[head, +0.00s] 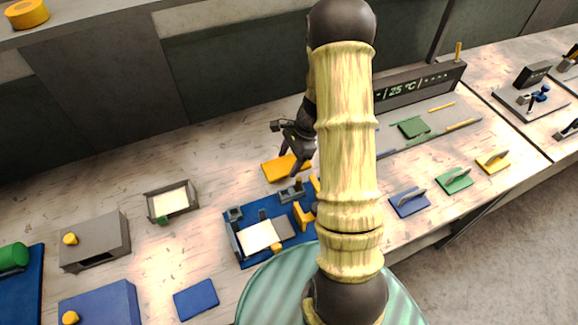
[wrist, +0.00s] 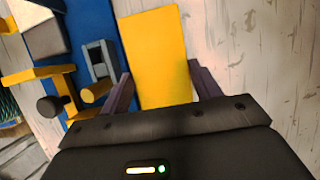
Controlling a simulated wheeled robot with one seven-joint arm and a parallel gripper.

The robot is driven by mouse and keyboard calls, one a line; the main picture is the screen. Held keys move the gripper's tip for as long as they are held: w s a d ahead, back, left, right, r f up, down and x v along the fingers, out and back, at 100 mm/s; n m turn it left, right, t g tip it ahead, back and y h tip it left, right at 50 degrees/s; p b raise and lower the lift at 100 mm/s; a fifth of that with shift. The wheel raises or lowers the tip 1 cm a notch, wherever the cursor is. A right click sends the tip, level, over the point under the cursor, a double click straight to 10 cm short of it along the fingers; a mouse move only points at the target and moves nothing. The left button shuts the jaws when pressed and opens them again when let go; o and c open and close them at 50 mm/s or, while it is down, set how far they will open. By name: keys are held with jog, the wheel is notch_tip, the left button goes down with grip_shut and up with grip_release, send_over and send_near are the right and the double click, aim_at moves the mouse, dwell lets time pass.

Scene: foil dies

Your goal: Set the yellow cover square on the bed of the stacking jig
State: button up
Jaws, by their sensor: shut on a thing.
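The yellow cover (head: 279,169) is a flat rectangular plate just behind the stacking jig in the head view. In the wrist view the cover (wrist: 155,45) lies between the two dark fingers. My gripper (head: 294,158) is shut on the cover by its side edges; the wrist view shows my gripper (wrist: 165,88) too. I cannot tell whether the cover touches the table. The stacking jig has a blue base (head: 252,260) with grey and yellow fittings. A white sheet (head: 257,236) lies on its bed, beside a grey plate. My arm hides the jig's right part.
A grey tray (head: 151,206) with a pale sheet stands left of the jig. A blue plate (head: 196,299) lies front left, near a grey box (head: 97,243). Handled blue (head: 409,202), green (head: 455,180) and yellow (head: 492,162) pieces lie right. A display bar (head: 415,88) stands behind.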

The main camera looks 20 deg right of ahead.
aim_at(292, 162)
jog(key=shift+f, duration=1.8)
jog(key=shift+f, duration=0.15)
jog(key=o, duration=0.7)
jog(key=shift+r, duration=0.2)
jog(key=b+v, duration=0.1)
jog(key=v, duration=1.1)
